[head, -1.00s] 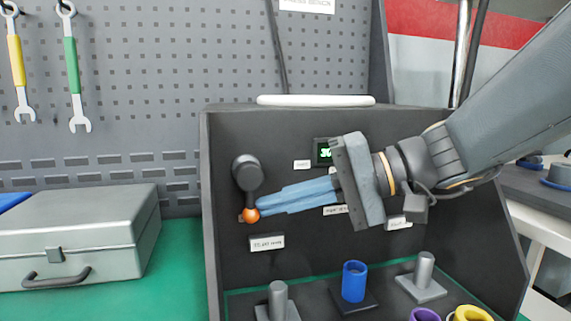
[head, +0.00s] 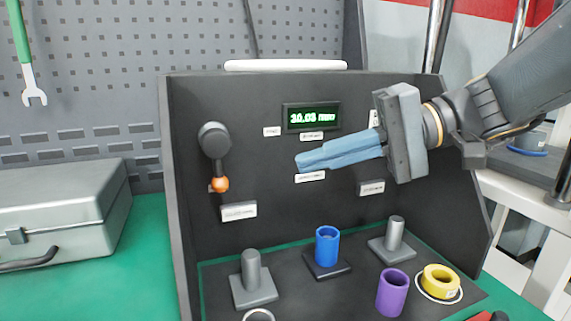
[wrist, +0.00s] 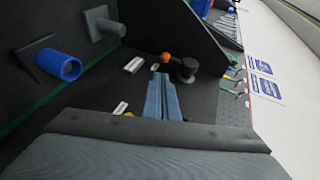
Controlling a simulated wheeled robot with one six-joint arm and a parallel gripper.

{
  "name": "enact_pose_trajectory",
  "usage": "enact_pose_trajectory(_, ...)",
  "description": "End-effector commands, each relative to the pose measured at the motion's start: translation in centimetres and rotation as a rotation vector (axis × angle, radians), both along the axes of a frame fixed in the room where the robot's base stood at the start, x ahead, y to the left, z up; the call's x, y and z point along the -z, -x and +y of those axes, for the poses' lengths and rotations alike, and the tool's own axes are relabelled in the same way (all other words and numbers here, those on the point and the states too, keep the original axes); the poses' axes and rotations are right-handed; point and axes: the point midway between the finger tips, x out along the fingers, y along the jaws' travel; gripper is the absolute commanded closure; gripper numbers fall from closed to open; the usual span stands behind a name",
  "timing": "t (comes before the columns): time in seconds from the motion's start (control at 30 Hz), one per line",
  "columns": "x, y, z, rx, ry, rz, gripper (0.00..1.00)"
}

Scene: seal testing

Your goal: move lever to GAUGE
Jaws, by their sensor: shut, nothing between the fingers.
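The lever has a dark round hub (head: 214,139) on the left of the black panel, with its arm hanging down to an orange knob (head: 219,184). The orange knob also shows in the wrist view (wrist: 166,57), beside the dark hub. My gripper (head: 299,163) is in front of the middle of the panel, right of the knob and apart from it. Its blue fingers are together and empty, pointing left. A green display (head: 312,117) above reads about 30.05 mm. The small white labels are too small to read, so I cannot tell which says GAUGE.
On the ledge below stand grey posts (head: 252,278), a blue cylinder (head: 326,246) on a post, a purple ring (head: 392,292) and a yellow ring (head: 440,281). A silver case (head: 70,208) stands left on the green bench. The space before the lever is clear.

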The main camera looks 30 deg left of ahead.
Motion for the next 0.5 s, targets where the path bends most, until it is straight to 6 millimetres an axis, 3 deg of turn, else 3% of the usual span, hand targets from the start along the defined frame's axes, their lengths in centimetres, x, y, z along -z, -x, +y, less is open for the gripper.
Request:
enact_pose_trajectory(0.2, -0.7, -1.4, -2.3, 0.002, 0.001, 0.000, 1.00)
enact_pose_trajectory(0.5, -0.9, -1.8, -2.9, 0.002, 0.000, 0.000, 1.00)
